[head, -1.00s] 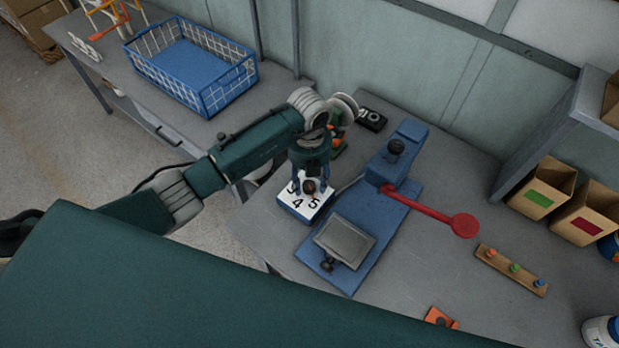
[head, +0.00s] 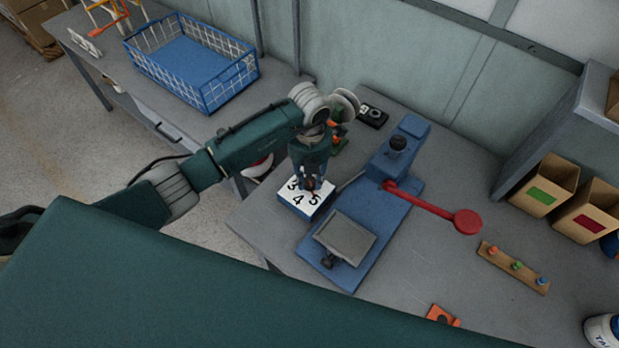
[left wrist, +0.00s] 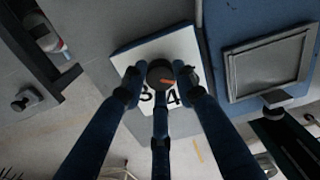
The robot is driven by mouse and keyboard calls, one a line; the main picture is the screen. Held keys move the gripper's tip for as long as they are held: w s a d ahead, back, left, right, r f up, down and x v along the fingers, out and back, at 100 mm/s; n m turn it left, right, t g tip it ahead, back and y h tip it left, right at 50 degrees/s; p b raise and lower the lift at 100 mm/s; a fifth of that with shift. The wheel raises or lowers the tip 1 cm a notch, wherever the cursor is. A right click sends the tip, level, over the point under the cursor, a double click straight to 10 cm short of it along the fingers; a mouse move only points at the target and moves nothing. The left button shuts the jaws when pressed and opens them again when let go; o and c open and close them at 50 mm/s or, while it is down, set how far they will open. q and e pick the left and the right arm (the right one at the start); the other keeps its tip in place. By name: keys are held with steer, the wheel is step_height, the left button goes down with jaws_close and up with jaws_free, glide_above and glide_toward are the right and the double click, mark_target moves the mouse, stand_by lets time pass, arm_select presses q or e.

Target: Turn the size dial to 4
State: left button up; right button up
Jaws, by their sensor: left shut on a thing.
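The size dial is a blue box with a white face (head: 297,203) marked 3, 4 and 5 in the head view. In the left wrist view, its white face (left wrist: 188,45) shows 3 and 4 below a round dark knob (left wrist: 158,66). An orange mark on the knob points to the right there, not down at the 4. Any numeral on that side is hidden by a finger. My left gripper (head: 309,181) reaches down from above and is shut on the knob; its fingers (left wrist: 158,78) surround it in the left wrist view. My right gripper is out of view.
A blue press (head: 385,215) with a red lever (head: 432,206) and a grey plate (head: 344,239) stands just right of the dial. A rack of coloured pegs (head: 513,266) and cardboard bins (head: 545,186) are farther right. A blue wire basket (head: 190,75) stands back left.

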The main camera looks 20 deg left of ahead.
arm_select(q)
steer(key=m+b, duration=0.2)
steer(key=b, duration=0.1)
steer(key=m+b, duration=0.6)
steer(key=shift+w+d, duration=0.2)
steer(key=shift+w, duration=0.1)
steer(key=m+b, duration=0.2)
steer(key=shift+s+r+b, duration=0.1)
steer(key=shift+b, duration=0.2)
steer(key=shift+r+m, duration=0.1)
steer(key=shift+m, duration=0.4)
steer(key=shift+d, duration=0.1)
steer(key=o, duration=1)
steer(key=shift+o, duration=0.6)
steer(key=shift+d, duration=0.1)
steer(key=shift+b, duration=0.3)
